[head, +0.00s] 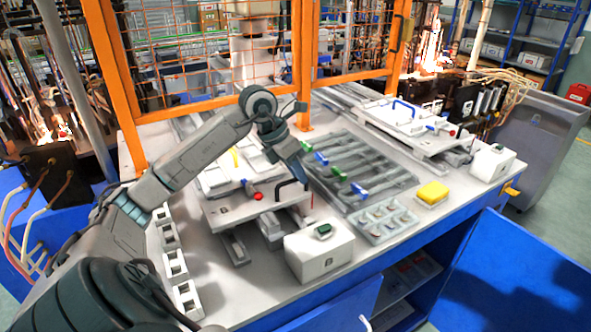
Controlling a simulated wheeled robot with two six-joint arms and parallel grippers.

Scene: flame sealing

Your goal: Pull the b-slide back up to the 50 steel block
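Two slide carriages stand on the bench. The near-left slide (225,211) has a white plate on top, a red knob (258,196) and a black bent handle (291,186) at its right end. The far-right slide (392,123) has a blue handle (405,106). No label shows which is the b-slide. My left gripper (298,178) points down at the black handle; I cannot tell whether its fingers touch or grip it. Steel bars with green and blue tags (339,172) lie in the middle; their sizes are unreadable. My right gripper is out of view.
A white box with a green button (319,252) stands at the front edge. A grey tray of small parts (384,221) and a yellow sponge (433,193) lie to its right. White holders (175,263) line the left. An orange mesh guard (190,60) closes the back.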

